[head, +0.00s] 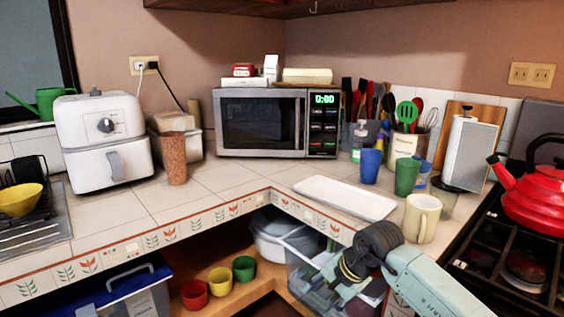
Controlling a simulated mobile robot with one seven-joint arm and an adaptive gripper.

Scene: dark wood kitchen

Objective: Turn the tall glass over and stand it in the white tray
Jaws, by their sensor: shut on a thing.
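The white tray (345,197) lies flat and empty on the counter right of centre, near its front edge. My gripper (334,284) is at the lower middle, in front of the counter edge and lower in the picture than the tray. It points down and left. It is shut on what looks like the clear tall glass (318,296), which is hard to make out against the clear bin behind it. The glass's rim, base and exact tilt cannot be told.
A red kettle (540,195) is on the stove at right. A brown tumbler (175,158) stands left. Counter left of the tray is clear.

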